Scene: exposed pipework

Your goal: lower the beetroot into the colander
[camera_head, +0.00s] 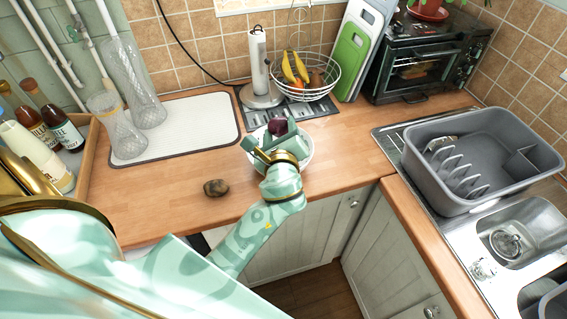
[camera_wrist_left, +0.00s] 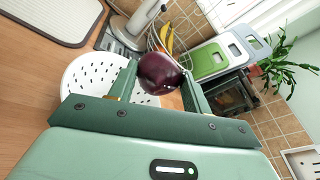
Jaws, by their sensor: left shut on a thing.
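The beetroot (camera_wrist_left: 160,74) is dark purple and round, and it also shows in the head view (camera_head: 277,126). My left gripper (camera_head: 277,133) is shut on it; in the left wrist view the two fingers (camera_wrist_left: 158,82) press on its sides. The colander (camera_wrist_left: 88,76) is a white bowl with holes, standing on the wooden counter. In the head view its white rim (camera_head: 308,160) shows around my gripper, which hides much of it. The beetroot is above or near the colander's edge; its exact height cannot be told. My right gripper is not in view.
A brown potato-like object (camera_head: 216,188) lies on the counter left of the colander. Behind are a paper-towel holder (camera_head: 259,70) and a wire fruit basket (camera_head: 306,78). A white mat (camera_head: 190,126) holds glass vases. A grey dish rack (camera_head: 480,150) stands right.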

